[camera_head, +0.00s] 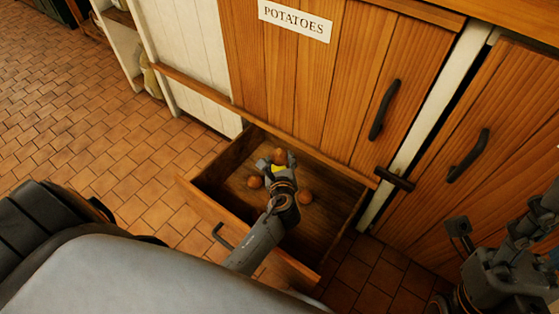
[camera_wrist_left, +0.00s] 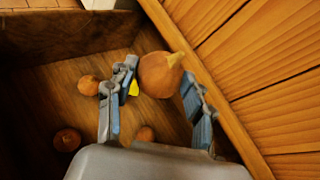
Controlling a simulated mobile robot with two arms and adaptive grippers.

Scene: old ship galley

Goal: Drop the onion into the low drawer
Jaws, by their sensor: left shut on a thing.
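The low drawer (camera_head: 207,208) is pulled open below the cupboard doors. My left gripper (camera_head: 279,165) is over the drawer, shut on a round brown onion (camera_head: 280,155). In the left wrist view the onion (camera_wrist_left: 160,75) sits between the two fingers, with its pale tip toward the wooden front. More onions lie on the drawer floor, one left of the gripper (camera_head: 255,182) and one right of it (camera_head: 305,198). The left wrist view shows another one near its lower left (camera_wrist_left: 67,139). Part of my right arm shows at the lower right; its finger state is unclear.
A cupboard door with a "POTATOES" label (camera_head: 295,20) and a dark handle (camera_head: 384,110) stands behind the drawer. Another door with a handle (camera_head: 468,155) is to the right. Tiled floor (camera_head: 90,125) is clear at the left.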

